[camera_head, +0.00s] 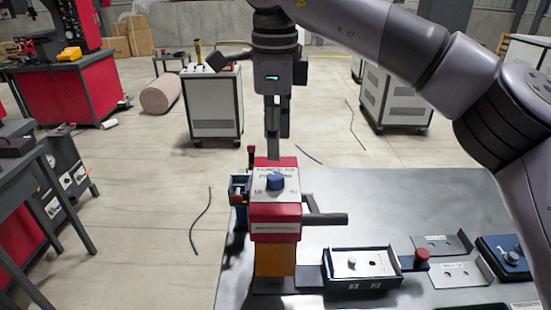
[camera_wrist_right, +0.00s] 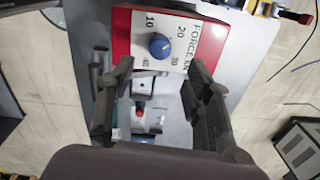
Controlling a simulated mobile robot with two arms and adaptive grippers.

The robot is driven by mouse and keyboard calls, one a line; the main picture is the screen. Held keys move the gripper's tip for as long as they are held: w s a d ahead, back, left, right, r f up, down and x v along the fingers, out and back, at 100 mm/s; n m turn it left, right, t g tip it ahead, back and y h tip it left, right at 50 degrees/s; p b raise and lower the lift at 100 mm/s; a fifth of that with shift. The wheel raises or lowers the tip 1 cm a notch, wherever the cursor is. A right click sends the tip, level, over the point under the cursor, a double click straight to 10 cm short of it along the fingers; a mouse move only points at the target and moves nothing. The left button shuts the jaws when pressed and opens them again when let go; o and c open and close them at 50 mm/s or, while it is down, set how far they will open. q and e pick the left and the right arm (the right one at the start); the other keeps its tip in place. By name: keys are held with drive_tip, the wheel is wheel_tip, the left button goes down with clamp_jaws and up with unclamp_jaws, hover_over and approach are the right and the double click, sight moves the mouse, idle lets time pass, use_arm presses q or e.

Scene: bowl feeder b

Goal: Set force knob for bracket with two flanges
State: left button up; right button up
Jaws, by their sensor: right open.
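The blue force knob (camera_head: 276,181) sits on the white dial plate of a red-topped press (camera_head: 275,212). In the right wrist view the knob (camera_wrist_right: 160,46) is ringed by printed numbers including 10, 20, 30 and 40; a small pale mark shows on it, but its exact setting is unclear. My right gripper (camera_head: 273,156) hangs above the far side of the press head. Its fingers (camera_wrist_right: 161,66) are apart and empty, with the knob beyond the gap. A metal bracket plate (camera_head: 440,245) with upturned edges lies on the table. My left gripper is not in view.
A dark handle (camera_head: 325,219) sticks out right of the press. Another plate (camera_head: 460,274) and a blue box (camera_head: 505,256) lie right. The table's back right is clear.

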wheel_tip(320, 180, up, 4)
drive_tip(key=shift+s+r, duration=0.1)
drive_tip(key=shift+r, duration=0.05)
idle(0.3)
